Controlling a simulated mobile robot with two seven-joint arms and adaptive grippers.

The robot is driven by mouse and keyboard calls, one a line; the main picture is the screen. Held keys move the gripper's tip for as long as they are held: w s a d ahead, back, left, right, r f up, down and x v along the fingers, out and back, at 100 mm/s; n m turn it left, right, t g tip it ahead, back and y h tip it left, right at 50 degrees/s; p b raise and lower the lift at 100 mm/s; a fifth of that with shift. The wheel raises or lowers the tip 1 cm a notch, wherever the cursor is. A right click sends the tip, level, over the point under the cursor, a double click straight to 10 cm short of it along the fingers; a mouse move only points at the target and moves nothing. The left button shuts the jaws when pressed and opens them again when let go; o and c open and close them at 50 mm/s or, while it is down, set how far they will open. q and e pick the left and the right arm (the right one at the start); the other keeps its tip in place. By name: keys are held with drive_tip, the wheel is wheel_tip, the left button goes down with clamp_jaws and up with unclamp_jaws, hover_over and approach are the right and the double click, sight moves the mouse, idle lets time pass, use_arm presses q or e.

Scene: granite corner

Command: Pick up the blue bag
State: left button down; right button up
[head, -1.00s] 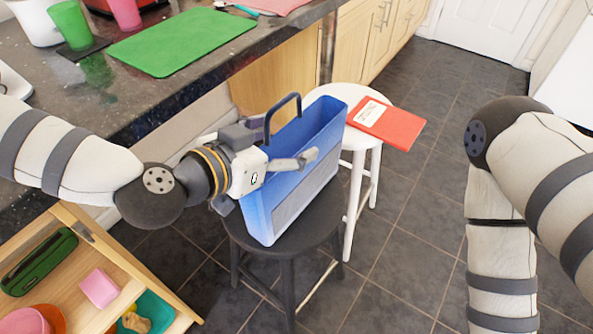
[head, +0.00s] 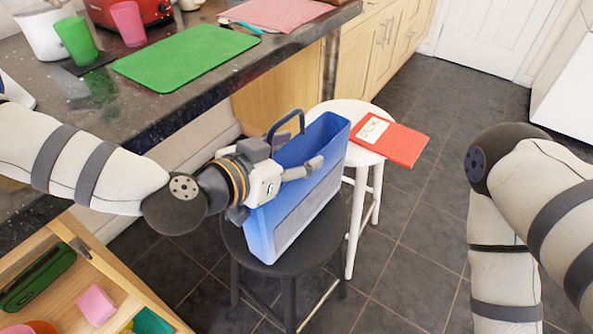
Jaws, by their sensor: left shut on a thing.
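The blue bag (head: 318,187) is an upright, open-topped box shape with a dark handle and a grey side panel. It stands at, or just above, the black stool (head: 293,262); I cannot tell whether its base touches the seat. My left gripper (head: 300,168) comes in from the left at the bag's upper part, one finger across the side facing me. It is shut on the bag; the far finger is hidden. My right arm is at the right edge, and its gripper is out of view.
A white stool (head: 350,108) behind the bag holds a red book (head: 389,139). The dark counter (head: 215,75) with a green mat (head: 186,54) runs along the left. An open drawer (head: 120,291) with small items is at lower left. Tiled floor to the right is clear.

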use_arm(q)
drive_tip(key=s+d+r+p, duration=0.4)
drive_tip(key=s+d+r, duration=0.3)
drive_tip(key=s+r, duration=0.4)
wheel_tip(320, 180, up, 2)
drive_tip(key=shift+s+d, duration=0.3)
drive_tip(key=shift+s, duration=0.1)
use_arm(e)
drive_tip(key=w+r+t, duration=0.2)
drive_tip(key=w+r, duration=0.3)
drive_tip(key=shift+w+r, duration=0.2)
drive_tip(key=shift+w, duration=0.05)
